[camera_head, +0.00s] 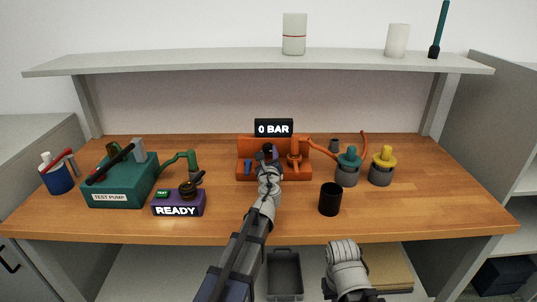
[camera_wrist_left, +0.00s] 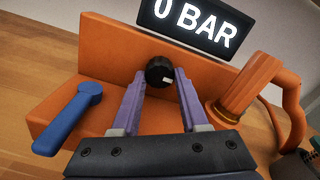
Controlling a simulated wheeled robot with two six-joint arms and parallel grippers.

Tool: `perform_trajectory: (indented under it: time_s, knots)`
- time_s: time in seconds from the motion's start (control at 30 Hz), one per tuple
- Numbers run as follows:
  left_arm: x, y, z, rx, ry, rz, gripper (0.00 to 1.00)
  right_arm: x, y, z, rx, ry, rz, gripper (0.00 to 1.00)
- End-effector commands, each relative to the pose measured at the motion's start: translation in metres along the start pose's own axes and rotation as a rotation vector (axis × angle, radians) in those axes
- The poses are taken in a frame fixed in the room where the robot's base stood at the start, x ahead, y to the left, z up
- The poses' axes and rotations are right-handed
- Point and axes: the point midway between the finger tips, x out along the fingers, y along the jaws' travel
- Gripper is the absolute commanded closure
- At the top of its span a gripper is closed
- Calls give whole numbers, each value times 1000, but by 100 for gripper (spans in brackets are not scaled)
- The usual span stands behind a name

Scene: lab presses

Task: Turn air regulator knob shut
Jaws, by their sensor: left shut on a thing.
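The air regulator is an orange block (camera_head: 245,170) at the middle back of the table, under a black sign (camera_head: 274,127) reading "0 BAR". In the left wrist view, its round black knob (camera_wrist_left: 160,71) with a small white mark sits on the block's front face. My left gripper (camera_wrist_left: 159,83) is shut on the knob, one purple finger on each side. In the head view my left gripper (camera_head: 268,158) reaches the block and covers most of the knob. My right arm (camera_head: 347,270) shows at the bottom, below the table edge; its fingers cannot be made out.
A blue lever (camera_wrist_left: 72,118) is left of the knob and an orange pipe (camera_wrist_left: 248,88) right of it. A black cup (camera_head: 330,198), a teal-topped canister (camera_head: 348,166) and a yellow-topped one (camera_head: 383,166) stand right. A test pump (camera_head: 120,182) and READY box (camera_head: 178,204) stand left.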

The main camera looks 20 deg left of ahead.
Motion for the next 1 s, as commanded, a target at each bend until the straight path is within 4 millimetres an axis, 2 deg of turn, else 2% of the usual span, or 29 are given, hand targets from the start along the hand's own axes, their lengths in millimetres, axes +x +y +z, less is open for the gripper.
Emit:
perform_trajectory:
  time_s: [0.47, 0.67, 1.0]
  knots:
    - [0, 0, 0, -58, 0, 0, 100, 0, 0, 0, 0, 0, 0, 100]
    - [0, 0, 0, -194, 0, 0, 100, 0, 0, 0, 0, 0, 0, 100]
    - [0, -1, 0, -515, 0, 1, 100, -1, 0, 0, 0, 0, 0, 100]
